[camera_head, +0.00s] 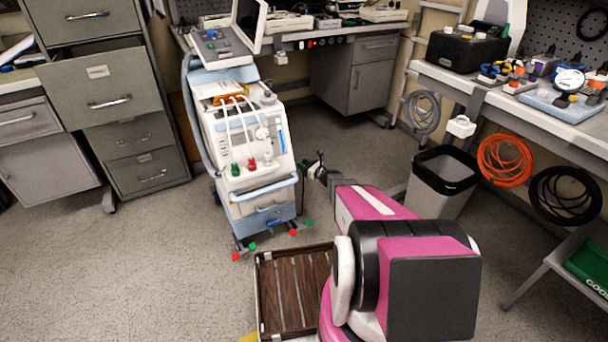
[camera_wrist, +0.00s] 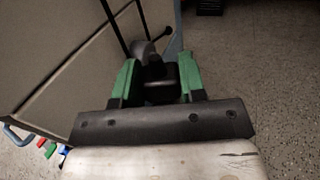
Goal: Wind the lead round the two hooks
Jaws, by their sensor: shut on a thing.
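The white and light-blue medical cart (camera_head: 250,150) stands left of my gripper in the head view. My gripper (camera_head: 314,170) is low beside the cart's right side. In the wrist view its green fingers (camera_wrist: 157,78) are shut on a dark piece, probably the lead's end (camera_wrist: 158,72); its shape is partly hidden between them. A thin black line, seemingly the lead (camera_wrist: 114,24), runs up along the cart's panel. A dark rod with a round tip, possibly a hook (camera_wrist: 160,35), shows just beyond the fingers. I cannot make out a second hook or any turns of lead.
The cart's beige panel (camera_wrist: 60,60) is close on the left in the wrist view. A grey bin (camera_head: 440,185) stands right of my arm, and a slatted wooden pallet-like piece (camera_head: 290,290) lies in front. Open floor (camera_head: 130,260) is at the left.

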